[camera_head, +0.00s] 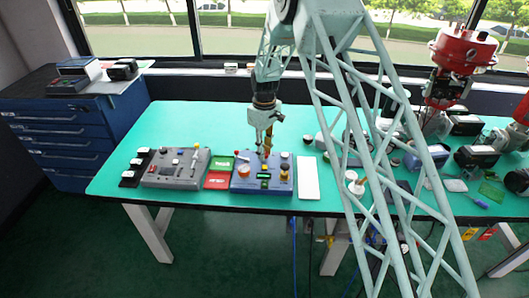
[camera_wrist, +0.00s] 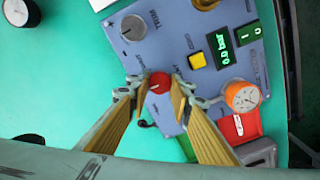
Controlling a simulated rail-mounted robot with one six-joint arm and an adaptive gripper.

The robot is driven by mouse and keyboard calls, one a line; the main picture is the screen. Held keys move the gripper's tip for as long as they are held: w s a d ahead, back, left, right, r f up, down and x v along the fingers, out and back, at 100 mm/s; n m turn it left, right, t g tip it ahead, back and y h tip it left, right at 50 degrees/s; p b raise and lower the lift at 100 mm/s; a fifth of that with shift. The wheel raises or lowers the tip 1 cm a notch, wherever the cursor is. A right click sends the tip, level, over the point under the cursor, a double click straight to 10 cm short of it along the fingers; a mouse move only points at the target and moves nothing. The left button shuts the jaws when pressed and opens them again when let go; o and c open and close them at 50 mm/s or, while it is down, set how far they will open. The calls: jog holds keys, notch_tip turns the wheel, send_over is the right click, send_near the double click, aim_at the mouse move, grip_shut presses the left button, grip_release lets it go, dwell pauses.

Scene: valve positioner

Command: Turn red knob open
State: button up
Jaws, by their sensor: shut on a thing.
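The red knob (camera_wrist: 158,83) is on the blue panel box, between my two fingertips in the wrist view. My gripper (camera_wrist: 157,88) has yellow ribbed fingers that close in on both sides of the knob. The knob itself is hard to make out in the head view. A display (camera_wrist: 222,48) on the panel reads 0.0 bar.
A grey box (camera_head: 176,170) stands to the left. The green table (camera_head: 190,120) is clear behind.

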jog(key=o, duration=0.9)
jog(key=shift+r, duration=0.15)
notch_tip(320, 180, up, 12)
jog(key=shift+f, duration=0.15)
dwell(0.5)
